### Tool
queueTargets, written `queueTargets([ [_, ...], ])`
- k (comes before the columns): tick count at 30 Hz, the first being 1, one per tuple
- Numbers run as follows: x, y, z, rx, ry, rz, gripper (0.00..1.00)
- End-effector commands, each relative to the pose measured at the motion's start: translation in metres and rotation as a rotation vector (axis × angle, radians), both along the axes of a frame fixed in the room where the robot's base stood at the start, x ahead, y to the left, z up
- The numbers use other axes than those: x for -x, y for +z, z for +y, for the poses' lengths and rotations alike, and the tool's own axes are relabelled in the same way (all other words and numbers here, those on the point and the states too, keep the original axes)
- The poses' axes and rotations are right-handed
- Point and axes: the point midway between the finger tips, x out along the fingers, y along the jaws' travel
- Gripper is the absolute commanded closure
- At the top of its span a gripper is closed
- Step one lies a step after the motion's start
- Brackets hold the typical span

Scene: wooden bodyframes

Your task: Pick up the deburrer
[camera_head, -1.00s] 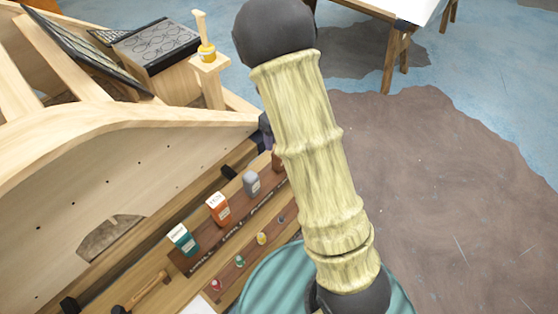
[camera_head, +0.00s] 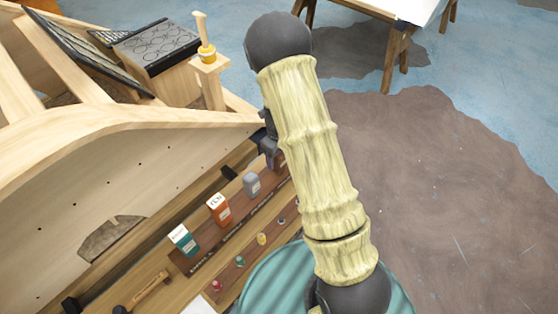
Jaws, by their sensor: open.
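My arm crosses the middle of the view. Part of my dark gripper (camera_head: 270,146) shows at the left edge of the arm, over the far end of the wooden shelf. The rest of it is hidden behind the arm, and its fingertips cannot be made out clearly. I cannot pick out a deburrer for certain; small items on the shelf near the gripper are partly hidden by the arm. Nothing is seen held.
The shelf carries a teal-and-white box (camera_head: 184,241), an orange-and-white box (camera_head: 219,209), a grey bottle (camera_head: 252,185) and a hammer (camera_head: 149,291). A large wooden frame (camera_head: 90,180) rises at the left. The floor at the right is clear.

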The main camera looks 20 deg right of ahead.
Motion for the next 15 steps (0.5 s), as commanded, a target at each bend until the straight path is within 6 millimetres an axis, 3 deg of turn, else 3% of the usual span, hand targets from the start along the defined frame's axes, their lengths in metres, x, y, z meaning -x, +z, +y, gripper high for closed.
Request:
queueTargets([
  [3, 0.0000, -0.0084, -0.0004, 0.000, -0.001, 0.000, 0.36],
  [15, 0.0000, -0.0088, 0.0000, -0.001, 0.000, -0.001, 0.36],
])
